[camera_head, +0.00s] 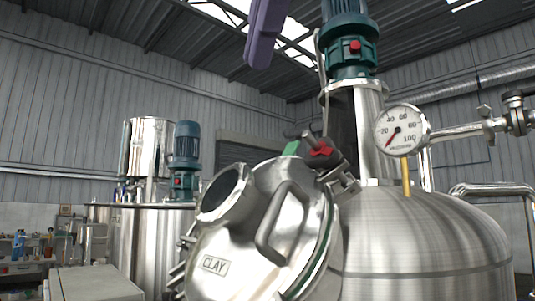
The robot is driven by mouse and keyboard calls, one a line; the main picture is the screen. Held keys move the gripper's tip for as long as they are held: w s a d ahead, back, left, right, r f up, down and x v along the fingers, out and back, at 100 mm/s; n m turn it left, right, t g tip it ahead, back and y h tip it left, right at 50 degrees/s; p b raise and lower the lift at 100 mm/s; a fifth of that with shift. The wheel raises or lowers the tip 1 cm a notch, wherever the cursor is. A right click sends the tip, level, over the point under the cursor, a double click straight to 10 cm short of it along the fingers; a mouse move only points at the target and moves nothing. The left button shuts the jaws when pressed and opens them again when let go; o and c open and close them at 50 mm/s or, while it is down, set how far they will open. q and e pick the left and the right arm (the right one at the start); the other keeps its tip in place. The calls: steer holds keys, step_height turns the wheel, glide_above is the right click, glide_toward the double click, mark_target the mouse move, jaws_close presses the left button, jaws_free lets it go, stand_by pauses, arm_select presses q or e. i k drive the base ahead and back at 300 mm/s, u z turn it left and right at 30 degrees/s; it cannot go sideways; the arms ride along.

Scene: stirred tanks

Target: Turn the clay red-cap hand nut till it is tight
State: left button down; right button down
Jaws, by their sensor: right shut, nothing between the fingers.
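The hand nut with a red cap (321,148) sits at the upper right rim of a round steel lid (237,251) labelled CLAY. Its dark body and short grey bar stand up from the rim, next to a metal clamp. The lid is tilted and has a curved handle (271,232) and a wide open nozzle (221,194). My right gripper (257,62) is purple and comes down from the top edge, shut and empty, above and left of the nut and apart from it. My left gripper is out of view. I cannot tell how tight the nut is.
A large steel tank (430,235) with a green motor (349,50) fills the right. A pressure gauge (401,131) and piping (460,130) stand right of the nut. Another tank (150,240) stands at the left. Open air lies between gripper and lid.

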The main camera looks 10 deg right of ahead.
mark_target(327, 157)
steer(key=k, duration=1)
